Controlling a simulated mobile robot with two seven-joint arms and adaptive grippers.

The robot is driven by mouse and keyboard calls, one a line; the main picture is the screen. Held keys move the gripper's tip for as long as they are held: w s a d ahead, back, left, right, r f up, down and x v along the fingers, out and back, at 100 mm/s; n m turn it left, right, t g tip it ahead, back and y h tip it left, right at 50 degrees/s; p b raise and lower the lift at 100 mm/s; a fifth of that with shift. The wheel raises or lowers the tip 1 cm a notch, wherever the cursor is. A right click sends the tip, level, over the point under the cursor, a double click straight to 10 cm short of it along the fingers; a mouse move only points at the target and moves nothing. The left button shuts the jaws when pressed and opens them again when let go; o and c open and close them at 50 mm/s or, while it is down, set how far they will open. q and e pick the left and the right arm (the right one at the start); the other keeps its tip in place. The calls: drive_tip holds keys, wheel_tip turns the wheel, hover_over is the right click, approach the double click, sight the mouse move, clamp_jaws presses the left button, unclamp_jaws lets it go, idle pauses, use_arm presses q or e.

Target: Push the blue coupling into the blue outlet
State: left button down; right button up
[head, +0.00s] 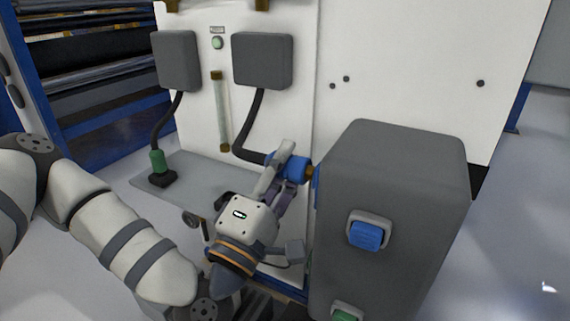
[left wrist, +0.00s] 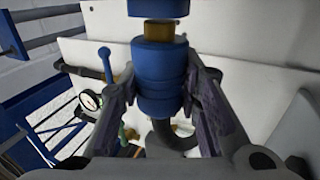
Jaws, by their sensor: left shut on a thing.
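The blue coupling (head: 293,168) hangs on a black hose and is held in my left gripper (head: 285,172), beside the left face of the grey box. The coupling (left wrist: 160,75) is between both fingers in the left wrist view, its brass nose (left wrist: 158,31) pointing up the picture. A blue ring (left wrist: 158,8), which looks like the blue outlet, is in line with the nose at the top edge. Brass still shows between ring and coupling; I cannot tell how deep the nose sits. My right gripper is not in view.
The grey box (head: 390,165) has a blue button-like part (head: 366,235) and a green one (head: 345,316) on its front. A green coupling (head: 157,160) stands in a black holder on the grey shelf (head: 190,183). A gauge (left wrist: 90,100) shows in the left wrist view.

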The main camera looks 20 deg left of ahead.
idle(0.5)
use_arm(q)
drive_tip(key=shift+d, duration=0.75)
drive_tip(key=c, duration=1.1)
unclamp_jaws()
